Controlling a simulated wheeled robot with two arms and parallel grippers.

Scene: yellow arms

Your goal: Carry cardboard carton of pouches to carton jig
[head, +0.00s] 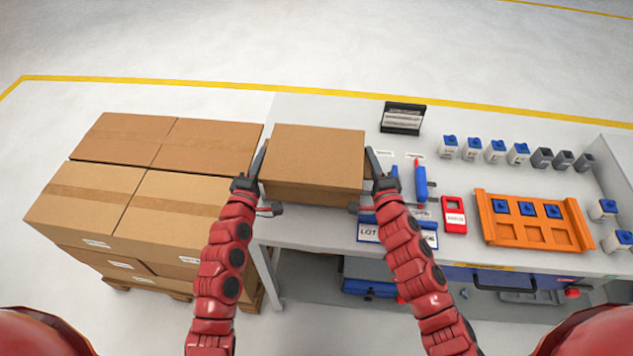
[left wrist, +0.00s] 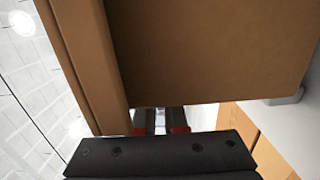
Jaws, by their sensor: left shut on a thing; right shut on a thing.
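The cardboard carton (head: 316,148) is closed and brown, held level between my two grippers at the left end of the white table. My left gripper (head: 260,160) is shut on its left side and my right gripper (head: 373,161) on its right side. The carton (left wrist: 215,45) fills much of the left wrist view, above the dark fingers of my left gripper (left wrist: 161,121). The pouches inside are hidden. Small grey and red brackets (head: 271,209) show by the carton's front corners; I cannot tell whether they are the carton jig, or whether the carton touches the table.
Stacked cartons (head: 180,205) on a pallet stand left, close to my left gripper. On the table (head: 310,107) are a black label holder (head: 402,117), a blue tool (head: 421,184), a red device (head: 454,214), an orange tray (head: 530,236) and several small containers (head: 497,151) at right.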

